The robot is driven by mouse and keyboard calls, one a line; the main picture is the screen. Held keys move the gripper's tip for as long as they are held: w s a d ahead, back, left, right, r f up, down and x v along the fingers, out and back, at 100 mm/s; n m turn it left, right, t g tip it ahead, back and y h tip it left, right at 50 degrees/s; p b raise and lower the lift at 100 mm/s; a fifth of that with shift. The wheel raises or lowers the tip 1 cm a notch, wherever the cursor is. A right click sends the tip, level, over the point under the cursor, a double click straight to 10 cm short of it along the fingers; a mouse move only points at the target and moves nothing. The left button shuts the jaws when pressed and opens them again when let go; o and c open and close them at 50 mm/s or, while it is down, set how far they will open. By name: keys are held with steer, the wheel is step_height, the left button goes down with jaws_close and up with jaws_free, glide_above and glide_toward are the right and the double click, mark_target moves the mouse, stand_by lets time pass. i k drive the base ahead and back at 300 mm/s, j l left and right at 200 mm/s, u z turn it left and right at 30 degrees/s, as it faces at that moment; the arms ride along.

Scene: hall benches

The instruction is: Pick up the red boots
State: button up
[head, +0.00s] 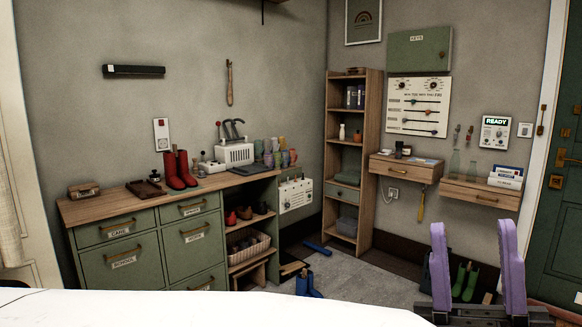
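The red boots (180,170) stand upright as a pair on the wooden top of the green cabinet bench (105,207), in the left half of the head view. My gripper (478,275) shows at the lower right, with two purple fingers pointing up and a wide gap between them. It is open, and I see nothing held between the fingers. It is far to the right of the boots and much nearer to me.
Beside the boots are a dark tray (146,188) and a white toaster-like box (235,154). Coloured cups (275,152) stand farther right. Blue boots (306,284) and green boots (465,283) are on the floor. A white surface (200,308) crosses the foreground.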

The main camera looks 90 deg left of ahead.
mark_target(177, 177)
steer(key=u, duration=3.1)
steer(key=i+l+u, duration=0.1)
steer(key=i+l, duration=0.25)
steer(key=l, duration=0.15)
steer(key=i+l+u, duration=0.1)
steer(key=i+l, duration=0.3)
steer(key=i+l+u, duration=0.1)
steer(key=i+l, duration=0.2)
steer(key=l, duration=0.3)
steer(key=i+l+u, duration=0.1)
steer(key=i+l, duration=0.25)
steer(key=l, duration=0.2)
steer(key=i+l, duration=0.25)
steer(key=l, duration=0.35)
steer(key=i+l+u, duration=0.15)
steer(key=i+l, duration=0.15)
steer(key=l, duration=0.3)
steer(key=i+l+u, duration=0.1)
steer(key=i+l, duration=0.2)
steer(key=l, duration=0.3)
steer(key=i+l+u, duration=0.1)
steer(key=i+l, duration=0.15)
steer(key=l, duration=0.4)
